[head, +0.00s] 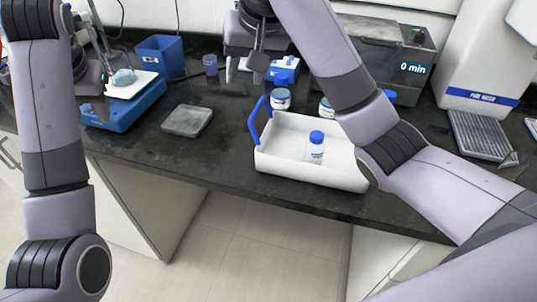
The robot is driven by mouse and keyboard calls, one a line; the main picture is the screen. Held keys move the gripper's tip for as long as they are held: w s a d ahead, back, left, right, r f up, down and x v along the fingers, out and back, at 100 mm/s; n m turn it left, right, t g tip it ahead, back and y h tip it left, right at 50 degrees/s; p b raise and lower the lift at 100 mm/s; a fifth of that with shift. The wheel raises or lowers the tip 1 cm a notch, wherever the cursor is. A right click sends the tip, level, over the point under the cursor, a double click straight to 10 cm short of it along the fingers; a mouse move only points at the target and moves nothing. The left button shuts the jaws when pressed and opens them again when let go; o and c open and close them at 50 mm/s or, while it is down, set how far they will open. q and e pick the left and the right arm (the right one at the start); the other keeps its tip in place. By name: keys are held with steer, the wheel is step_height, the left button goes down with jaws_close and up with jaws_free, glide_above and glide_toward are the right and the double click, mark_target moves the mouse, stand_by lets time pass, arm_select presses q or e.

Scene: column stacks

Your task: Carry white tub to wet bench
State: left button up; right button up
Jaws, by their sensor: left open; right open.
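The white tub (297,170) stands on the black bench top (225,165) near its front edge. It has a blue handle at its left end, and its right end is hidden behind my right arm. A small white bottle with a blue cap (315,148) stands upright in it. My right gripper (246,69) is open and empty, behind the tub and apart from it. My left gripper (102,80) is at the far left, partly hidden by my arm. It is open, by the blue balance, well away from the tub. I cannot tell which surface is the wet bench.
Jars with blue lids (281,99) stand just behind the tub. A blue balance (125,108), grey plate (187,121) and blue bin (160,57) are to the left. A grey bath (405,68) and white machine (488,65) are at the right. The bench front left of the tub is clear.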

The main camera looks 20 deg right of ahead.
steer(key=v, duration=0.6)
steer(key=shift+s+d+r, duration=0.2)
steer(key=shift+s+d, duration=0.05)
stand_by(0.4)
